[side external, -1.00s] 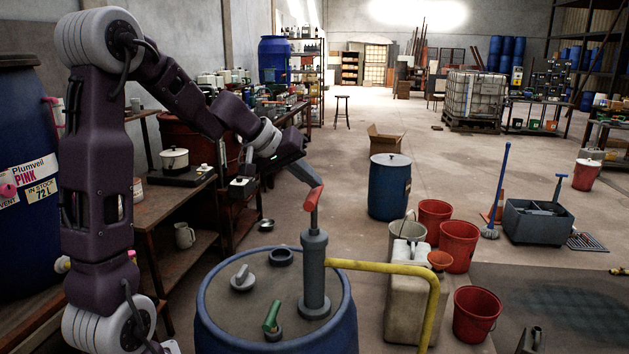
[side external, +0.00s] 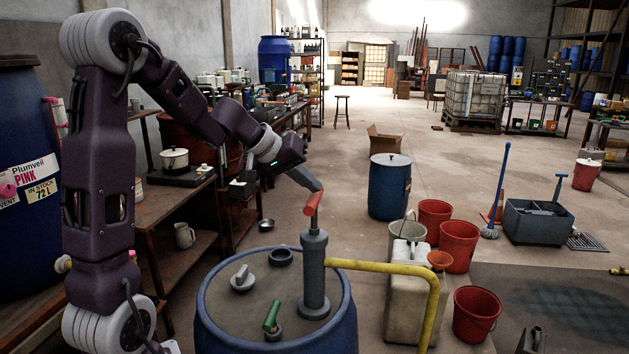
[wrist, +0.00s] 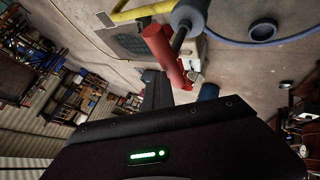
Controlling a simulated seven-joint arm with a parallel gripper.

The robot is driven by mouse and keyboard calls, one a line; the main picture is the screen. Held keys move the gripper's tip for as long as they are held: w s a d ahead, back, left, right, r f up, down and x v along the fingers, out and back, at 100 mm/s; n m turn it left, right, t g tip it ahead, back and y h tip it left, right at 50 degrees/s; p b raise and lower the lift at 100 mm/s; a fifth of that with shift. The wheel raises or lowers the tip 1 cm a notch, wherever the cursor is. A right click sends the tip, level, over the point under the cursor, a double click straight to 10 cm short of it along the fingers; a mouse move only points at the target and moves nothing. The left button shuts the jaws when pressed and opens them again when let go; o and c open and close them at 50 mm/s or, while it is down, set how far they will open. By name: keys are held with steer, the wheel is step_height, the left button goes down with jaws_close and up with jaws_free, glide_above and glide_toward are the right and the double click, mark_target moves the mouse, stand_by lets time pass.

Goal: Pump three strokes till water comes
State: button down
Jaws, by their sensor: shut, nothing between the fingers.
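The hand pump (side external: 314,270) is a grey upright cylinder on the lid of a blue drum (side external: 225,325). Its red T-handle (side external: 312,203) sits on a short rod just above the pump body. A yellow spout pipe (side external: 400,268) runs right from the pump and bends down. My gripper (side external: 316,184) is shut and empty, its fingertips at the top of the red handle; I cannot tell for sure whether they touch. In the wrist view, the red handle (wrist: 165,55) lies just beyond the fingers (wrist: 157,88). No water shows at the spout.
A pale jerrycan (side external: 400,305) stands beside the spout. Red buckets (side external: 476,312) and a blue barrel (side external: 390,187) stand behind and right. A workbench (side external: 175,200) runs along the left. Caps and a green-handled valve (side external: 272,316) sit on the drum lid.

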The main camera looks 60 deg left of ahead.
mark_target(310, 200)
steer(key=shift+f, duration=2.2)
stand_by(1.4)
steer(key=shift+r, duration=3.7)
steer(key=shift+r, duration=2.95)
